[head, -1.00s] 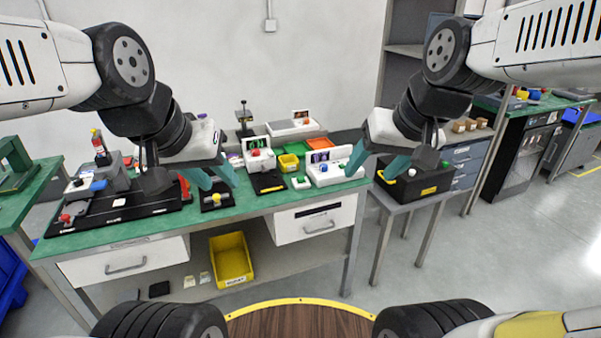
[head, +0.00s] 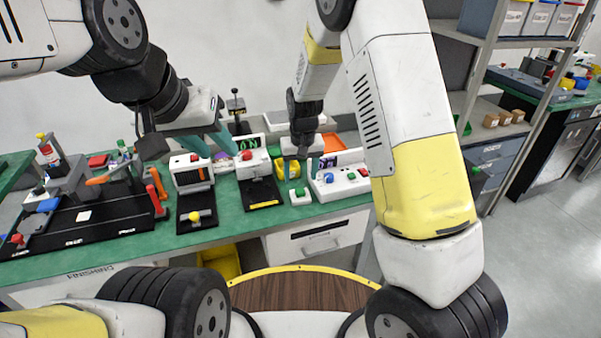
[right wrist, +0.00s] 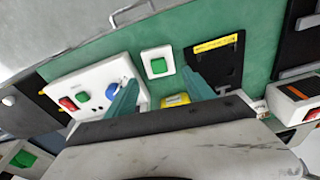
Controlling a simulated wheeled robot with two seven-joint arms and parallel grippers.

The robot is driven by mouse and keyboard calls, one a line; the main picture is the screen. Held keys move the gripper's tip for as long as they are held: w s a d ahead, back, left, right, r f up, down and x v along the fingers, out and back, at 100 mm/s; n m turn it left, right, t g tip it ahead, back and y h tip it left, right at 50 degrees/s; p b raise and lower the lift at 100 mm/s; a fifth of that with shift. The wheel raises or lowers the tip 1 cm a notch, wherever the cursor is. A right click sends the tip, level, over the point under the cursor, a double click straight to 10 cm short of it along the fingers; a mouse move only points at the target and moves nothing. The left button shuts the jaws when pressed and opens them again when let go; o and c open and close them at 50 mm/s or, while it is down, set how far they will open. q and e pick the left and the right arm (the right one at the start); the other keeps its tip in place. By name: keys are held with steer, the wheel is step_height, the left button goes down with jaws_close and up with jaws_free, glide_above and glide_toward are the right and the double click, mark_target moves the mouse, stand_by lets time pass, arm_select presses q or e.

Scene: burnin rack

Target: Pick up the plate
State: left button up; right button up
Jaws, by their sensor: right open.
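No thing in view is clearly marked as the plate. A small white square plate with a green button (head: 299,196) lies on the green bench top. In the right wrist view, this white square (right wrist: 157,62) shows just beyond and between the fingertips. A black flat base with a yellow label (head: 263,203) lies left of it; the right wrist view shows that base (right wrist: 222,62) beside one finger. My right gripper (head: 301,174) is open and empty above the bench, near the white square. My left gripper (head: 212,152) is open and empty, further left above the bench.
A white console with coloured buttons (head: 341,183) stands right of the white square. A black fixture with a yellow knob (head: 196,220) and a large black tray (head: 90,228) are at left.

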mark_target(300, 191)
steer(key=shift+w+f, duration=0.2)
steer(key=shift+f, duration=0.3)
steer(key=f, duration=0.7)
steer(key=shift+w+f, duration=0.1)
steer(key=shift+w, duration=0.25)
steer(key=c, duration=1)
